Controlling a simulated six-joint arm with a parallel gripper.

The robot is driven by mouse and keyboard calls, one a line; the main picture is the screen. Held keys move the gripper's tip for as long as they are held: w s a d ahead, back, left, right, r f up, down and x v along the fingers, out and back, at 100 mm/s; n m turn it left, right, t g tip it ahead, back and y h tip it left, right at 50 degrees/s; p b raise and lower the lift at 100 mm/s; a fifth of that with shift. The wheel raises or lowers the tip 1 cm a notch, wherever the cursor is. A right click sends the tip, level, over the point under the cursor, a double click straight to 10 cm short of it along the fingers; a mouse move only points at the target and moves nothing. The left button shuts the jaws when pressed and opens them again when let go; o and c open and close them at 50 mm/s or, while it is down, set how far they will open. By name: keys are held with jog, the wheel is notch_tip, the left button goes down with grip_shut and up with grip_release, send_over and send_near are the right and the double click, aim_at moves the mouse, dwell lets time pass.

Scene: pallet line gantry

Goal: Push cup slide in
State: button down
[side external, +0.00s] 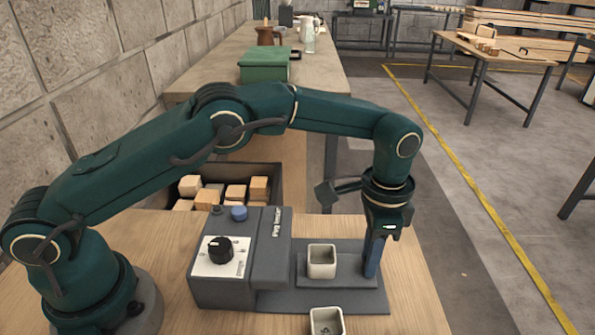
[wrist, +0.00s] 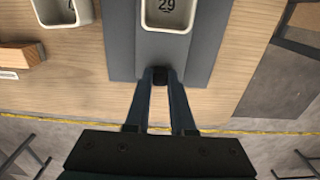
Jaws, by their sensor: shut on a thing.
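A grey cup slide (side external: 348,280) lies on a dark base plate (side external: 330,302) at the right of the grey machine (side external: 238,258). A white square cup (side external: 321,261) stands upright on the slide. In the wrist view the cup (wrist: 168,12) shows the number 29 inside and is cut off by the top edge. My gripper (side external: 372,270) points down at the slide's outer end, right of the cup. In the wrist view my gripper (wrist: 160,84) has its fingertips closed on a small black handle (wrist: 160,75) at the slide's end. The fingers hide part of it.
A second square cup (side external: 326,321) stands on the table in front of the base plate; it also shows in the wrist view (wrist: 63,10). A dark bin with wooden blocks (side external: 237,191) is behind the machine. Bare table (side external: 410,300) lies to the right.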

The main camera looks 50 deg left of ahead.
aim_at(321, 254)
jog(key=shift+r, duration=0.1)
jog(key=shift+s+a, duration=2.75)
jog(key=shift+a, duration=0.15)
jog(key=c, duration=0.8)
grip_release()
jog(key=shift+o, duration=0.2)
jog(key=shift+d, duration=0.1)
jog(key=shift+r, duration=2.5)
